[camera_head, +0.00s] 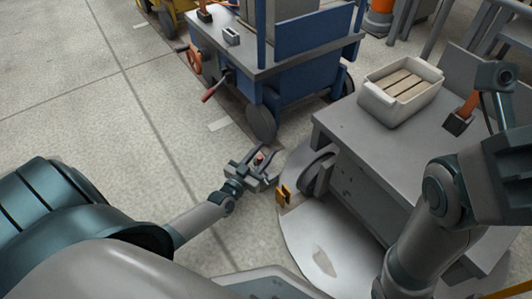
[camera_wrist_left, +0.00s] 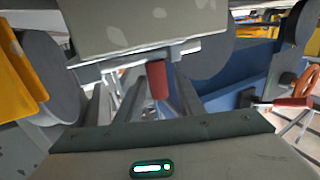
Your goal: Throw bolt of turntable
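The turntable (camera_head: 312,245) is a pale round plate at floor level, partly under a grey bench. A small red grip, seemingly the bolt's handle (camera_wrist_left: 157,80), stands upright just ahead of my left gripper in the left wrist view. In the head view it is a small red spot (camera_head: 260,156) between the fingers. My left gripper (camera_head: 257,165) is low, at the turntable's upper-left edge. Its fingers (camera_wrist_left: 144,92) are spread apart on either side of the red grip. I cannot tell whether they touch it. My right gripper is not in view; only my right arm shows.
A grey bench (camera_head: 370,175) with a white crate (camera_head: 392,108) stands right of the left gripper. A blue wheeled cart (camera_head: 300,85) with a red-handled lever (camera_head: 213,90) stands beyond. The floor at left is clear.

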